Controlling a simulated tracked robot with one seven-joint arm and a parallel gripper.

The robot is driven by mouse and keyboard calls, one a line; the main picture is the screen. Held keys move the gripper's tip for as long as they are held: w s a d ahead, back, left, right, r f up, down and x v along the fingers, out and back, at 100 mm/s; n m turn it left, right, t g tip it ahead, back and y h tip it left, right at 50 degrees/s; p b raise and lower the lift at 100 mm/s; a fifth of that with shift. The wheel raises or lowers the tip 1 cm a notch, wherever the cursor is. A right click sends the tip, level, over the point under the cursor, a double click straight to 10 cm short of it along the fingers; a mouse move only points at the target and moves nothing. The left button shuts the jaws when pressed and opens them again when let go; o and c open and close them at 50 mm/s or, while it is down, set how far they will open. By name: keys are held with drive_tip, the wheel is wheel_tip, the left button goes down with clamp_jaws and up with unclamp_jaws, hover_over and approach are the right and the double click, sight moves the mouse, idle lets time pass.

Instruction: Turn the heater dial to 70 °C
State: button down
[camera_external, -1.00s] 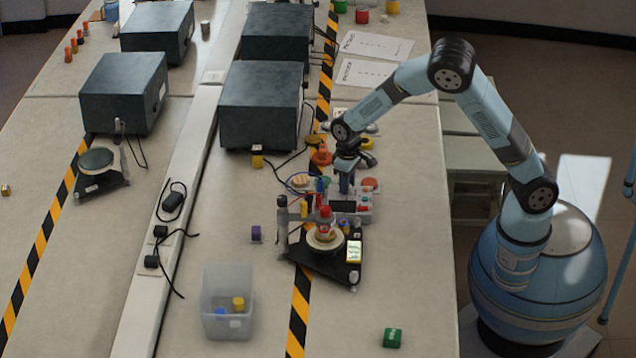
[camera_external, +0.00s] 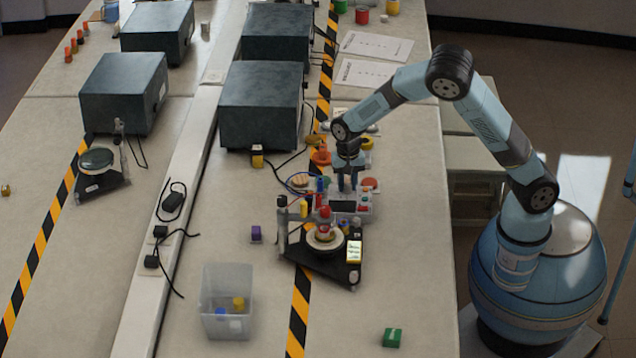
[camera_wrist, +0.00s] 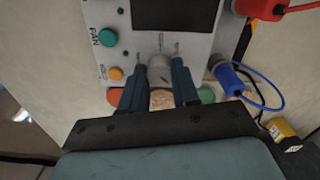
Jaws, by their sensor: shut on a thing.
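The heater dial (camera_wrist: 160,68) is a small grey knob with a red mark, on a light grey control panel (camera_wrist: 92,14). In the wrist view my gripper (camera_wrist: 159,72) has one dark finger on each side of the dial and is shut on it. In the external view my gripper (camera_external: 347,187) points down onto the panel (camera_external: 364,204), and its fingers hide the dial there. The panel has a dark display (camera_wrist: 175,14) and a green button (camera_wrist: 107,37) marked FAN. The markings around the dial are too small to read, so its setting cannot be told.
Blue (camera_wrist: 228,75) and red (camera_wrist: 262,8) plugs with cables stand at the panel's side. A black stand with a round plate (camera_external: 325,238) is in front of the panel. A dark box (camera_external: 260,105) stands behind left. A clear bin (camera_external: 227,305) and green block (camera_external: 392,338) are nearer.

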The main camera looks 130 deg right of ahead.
sight(347, 186)
drive_tip(key=m, duration=0.4)
drive_tip(key=shift+w, duration=0.15)
drive_tip(key=shift+m, duration=2.3)
drive_tip(key=c, duration=0.8)
unclamp_jaws()
drive_tip(key=shift+r, duration=0.1)
wheel_tip(347, 186, up, 14)
drive_tip(key=shift+f, duration=0.2)
